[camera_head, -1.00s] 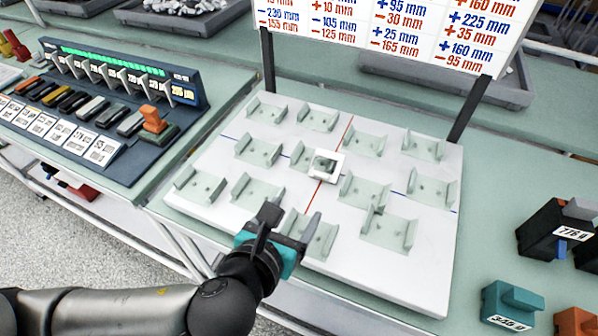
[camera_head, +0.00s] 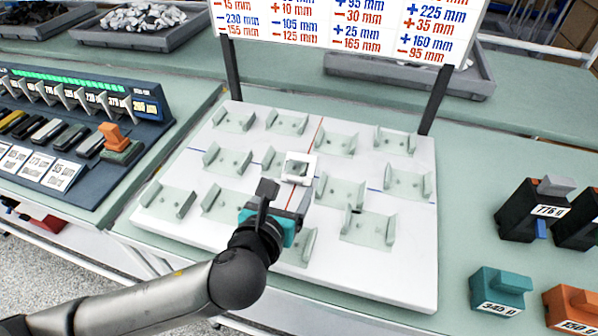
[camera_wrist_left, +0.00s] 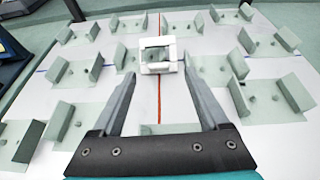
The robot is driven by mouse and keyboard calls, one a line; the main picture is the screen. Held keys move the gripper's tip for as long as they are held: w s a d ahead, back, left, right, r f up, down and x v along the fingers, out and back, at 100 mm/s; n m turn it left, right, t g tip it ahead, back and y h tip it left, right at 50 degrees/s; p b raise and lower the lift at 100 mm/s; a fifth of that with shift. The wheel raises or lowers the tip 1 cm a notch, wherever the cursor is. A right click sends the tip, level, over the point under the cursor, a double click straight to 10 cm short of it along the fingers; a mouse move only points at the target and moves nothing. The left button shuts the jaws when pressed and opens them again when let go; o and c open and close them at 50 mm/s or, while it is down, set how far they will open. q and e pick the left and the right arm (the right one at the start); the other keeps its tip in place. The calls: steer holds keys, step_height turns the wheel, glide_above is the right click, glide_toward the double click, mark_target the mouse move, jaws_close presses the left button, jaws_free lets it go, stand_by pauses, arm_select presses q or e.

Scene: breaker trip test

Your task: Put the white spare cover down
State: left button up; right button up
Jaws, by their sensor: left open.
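The white spare cover (camera_head: 298,168), a small square frame with an open middle, sits near the centre of the white board (camera_head: 390,285), beside a pale green bracket (camera_head: 271,160). In the left wrist view the cover (camera_wrist_left: 158,55) shows just beyond and between my fingertips. My left gripper (camera_head: 284,192) is open and empty, on the near side of the cover. In the wrist view the open fingers (camera_wrist_left: 158,72) show no visible grip on it. Whether a fingertip touches the cover I cannot tell. My right gripper is not in view.
Several pale green brackets, such as one at the front (camera_head: 369,228), stand around the cover. A printed sign (camera_head: 345,22) on two dark posts rises behind the board. A dark switch panel (camera_head: 130,150) is at left; black, teal (camera_head: 500,290) and orange blocks are at right.

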mark_target(294, 181)
arm_select(q)
steer(key=x, duration=0.2)
steer(key=b+x, duration=0.1)
steer(key=x, duration=0.1)
steer(key=shift+w+a+f, duration=0.1)
steer(key=shift+w+f, duration=0.1)
steer(key=shift+f, duration=0.2)
jaws_close()
